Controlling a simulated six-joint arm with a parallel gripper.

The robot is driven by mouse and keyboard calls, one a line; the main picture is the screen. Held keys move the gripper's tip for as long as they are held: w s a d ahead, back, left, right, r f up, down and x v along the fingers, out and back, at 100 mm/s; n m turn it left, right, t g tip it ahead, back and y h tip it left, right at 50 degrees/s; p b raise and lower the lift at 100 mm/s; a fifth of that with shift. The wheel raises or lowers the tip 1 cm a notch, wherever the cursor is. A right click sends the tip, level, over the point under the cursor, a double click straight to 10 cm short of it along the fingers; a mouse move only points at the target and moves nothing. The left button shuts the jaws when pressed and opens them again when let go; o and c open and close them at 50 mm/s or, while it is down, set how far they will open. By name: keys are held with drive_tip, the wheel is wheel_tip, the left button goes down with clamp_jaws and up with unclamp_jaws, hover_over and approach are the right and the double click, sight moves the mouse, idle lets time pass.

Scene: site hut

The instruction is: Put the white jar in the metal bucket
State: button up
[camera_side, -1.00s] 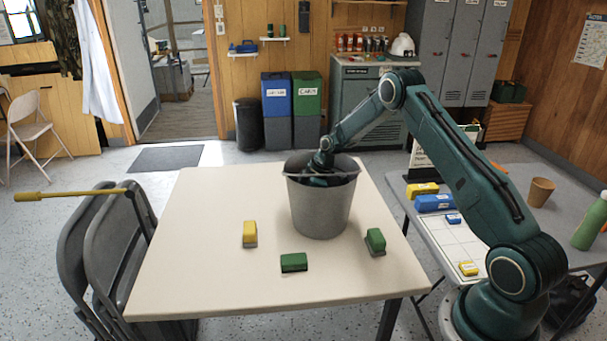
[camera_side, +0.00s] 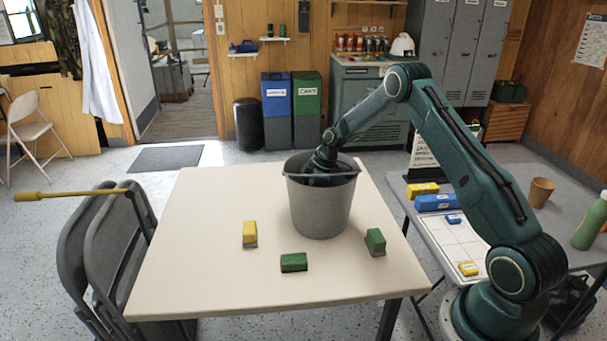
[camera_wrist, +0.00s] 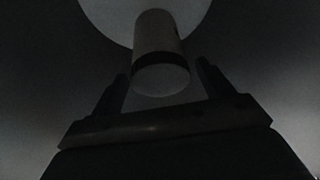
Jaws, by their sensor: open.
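The metal bucket (camera_side: 320,208) stands upright on the pale table, with its handle across the near side of the rim. My gripper reaches down into it, so its fingers are hidden in the side view. In the dark wrist view my gripper (camera_wrist: 162,70) is open, a finger on either side and a gap to each. The white jar (camera_wrist: 157,35), a pale cylinder with a dark band and a round end facing the camera, shows between and beyond the fingertips, apart from both. A lighter round surface lies behind it, seemingly the bucket's floor. The jar is hidden in the side view.
A yellow-topped block (camera_side: 250,234), a green block (camera_side: 293,262) and another green block (camera_side: 375,241) lie around the bucket's near side. The table (camera_side: 190,265) is otherwise clear. A grey side table on the right holds several blocks, a brown cup (camera_side: 541,191) and a green bottle (camera_side: 590,222).

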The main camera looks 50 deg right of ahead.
wheel_tip(320, 180, up, 8)
drive_tip(key=shift+s+d+f, duration=0.1)
idle(0.4)
idle(0.4)
drive_tip(key=shift+r, duration=0.4)
drive_tip(key=s+a+r+m+t+h, duration=0.1)
drive_tip(key=s+a+r+m, duration=0.1)
drive_tip(key=s+a+r, duration=0.65)
drive_tip(key=s+a+r+m+h, duration=0.1)
drive_tip(key=s+a+r, duration=0.45)
drive_tip(key=r, duration=0.55)
drive_tip(key=s+a+m, duration=0.2)
drive_tip(key=s+m, duration=0.1)
drive_tip(key=s, duration=0.8)
drive_tip(key=s+a+r+m+t+h, duration=0.1)
drive_tip(key=s+a+m, duration=0.2)
drive_tip(key=s, duration=0.8)
drive_tip(key=shift+s+a+r, duration=0.15)
drive_tip(key=shift+s+r, duration=0.05)
drive_tip(key=shift+s, duration=0.1)
